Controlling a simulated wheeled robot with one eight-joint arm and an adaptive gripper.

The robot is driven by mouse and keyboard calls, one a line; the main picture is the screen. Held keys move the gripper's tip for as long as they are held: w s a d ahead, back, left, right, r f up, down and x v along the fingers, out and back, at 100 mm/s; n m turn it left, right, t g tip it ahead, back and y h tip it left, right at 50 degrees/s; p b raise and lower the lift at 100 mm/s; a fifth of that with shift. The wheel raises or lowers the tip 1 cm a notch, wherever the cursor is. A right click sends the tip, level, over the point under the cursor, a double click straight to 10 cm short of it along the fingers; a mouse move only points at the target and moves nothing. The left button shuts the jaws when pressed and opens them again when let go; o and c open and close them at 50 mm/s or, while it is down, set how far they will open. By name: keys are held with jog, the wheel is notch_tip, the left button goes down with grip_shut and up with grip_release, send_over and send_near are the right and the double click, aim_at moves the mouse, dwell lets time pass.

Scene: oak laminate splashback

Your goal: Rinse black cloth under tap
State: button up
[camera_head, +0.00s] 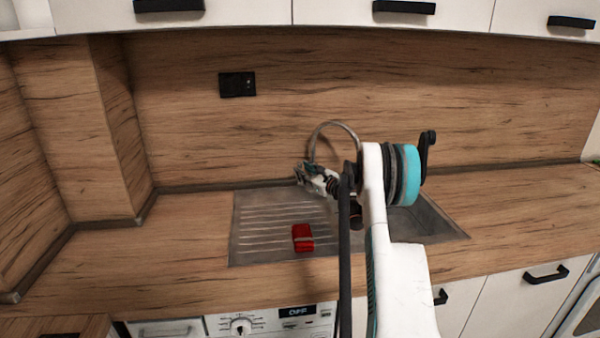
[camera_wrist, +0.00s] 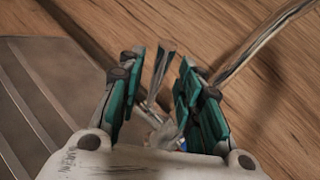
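No black cloth shows in either view. A small red block-like item (camera_head: 303,231) with a paler band lies on the ribbed drainboard, left of my arm. The tap's curved metal spout (camera_head: 335,124) rises behind the sink; in the wrist view the spout (camera_wrist: 262,48) runs to the upper right. My gripper (camera_head: 303,175) is at the tap's base, by the back edge of the sink. In the wrist view my gripper (camera_wrist: 163,60) is open, its teal pads apart. A metal tap lever (camera_wrist: 164,66) shows between the fingers; I cannot tell if they touch it.
The metal sink unit (camera_head: 245,225) has its drainboard on the left and its bowl on the right, partly hidden by my arm. The wooden counter (camera_head: 150,265) is clear on both sides. A wooden splashback with a black socket (camera_head: 237,84) stands behind; cabinets (camera_head: 220,14) hang above.

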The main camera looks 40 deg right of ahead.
aim_at(300, 168)
jog(key=shift+w, duration=1.5)
grip_shut()
